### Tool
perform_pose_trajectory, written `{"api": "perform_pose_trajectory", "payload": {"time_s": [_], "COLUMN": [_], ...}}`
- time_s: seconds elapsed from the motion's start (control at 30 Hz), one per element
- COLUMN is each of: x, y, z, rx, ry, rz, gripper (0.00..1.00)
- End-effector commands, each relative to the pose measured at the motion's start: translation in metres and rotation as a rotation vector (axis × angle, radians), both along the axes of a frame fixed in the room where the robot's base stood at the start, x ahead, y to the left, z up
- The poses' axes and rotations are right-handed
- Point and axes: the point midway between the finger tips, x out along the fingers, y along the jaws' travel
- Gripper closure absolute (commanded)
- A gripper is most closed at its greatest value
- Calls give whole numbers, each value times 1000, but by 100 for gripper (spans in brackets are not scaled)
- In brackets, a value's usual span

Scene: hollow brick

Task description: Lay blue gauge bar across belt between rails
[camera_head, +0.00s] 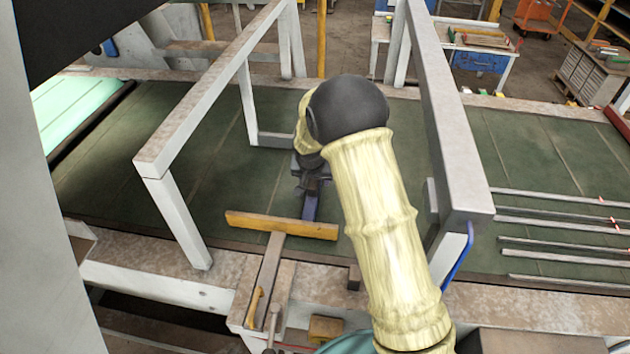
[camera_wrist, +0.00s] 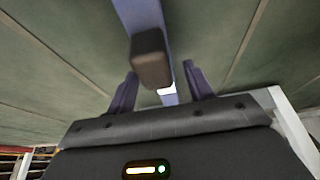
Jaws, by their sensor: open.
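The blue gauge bar (camera_head: 311,203) is partly hidden under my gripper in the head view, with its near end showing over the green belt (camera_head: 270,185). In the wrist view the blue bar (camera_wrist: 138,12) runs down from the top edge, with a dark block (camera_wrist: 152,58) on it. My gripper (camera_wrist: 160,70) is open, with one finger on each side of the bar's line and a gap to each. In the head view my gripper (camera_head: 308,172) is mostly hidden by my arm. Whether the bar touches the belt is unclear.
Grey frames stand over the belt at left (camera_head: 205,105) and right (camera_head: 445,120). A yellow-brown crosspiece (camera_head: 281,225) lies at the belt's near edge, close to the bar. Several thin metal strips (camera_head: 560,235) lie at right. The belt around my gripper is largely bare.

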Motion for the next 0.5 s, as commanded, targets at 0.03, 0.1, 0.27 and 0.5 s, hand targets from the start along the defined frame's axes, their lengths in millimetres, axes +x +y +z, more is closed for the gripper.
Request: {"api": "perform_pose_trajectory", "payload": {"time_s": [0.03, 0.1, 0.27, 0.5], "x": [-2, -6, -16, -31], "y": [1, 2, 4, 6], "z": [5, 14, 38, 74], "rx": [1, 3, 3, 3], "ry": [-3, -5, -4, -4], "rz": [1, 1, 0, 0], "gripper": [48, 48, 48, 48]}}
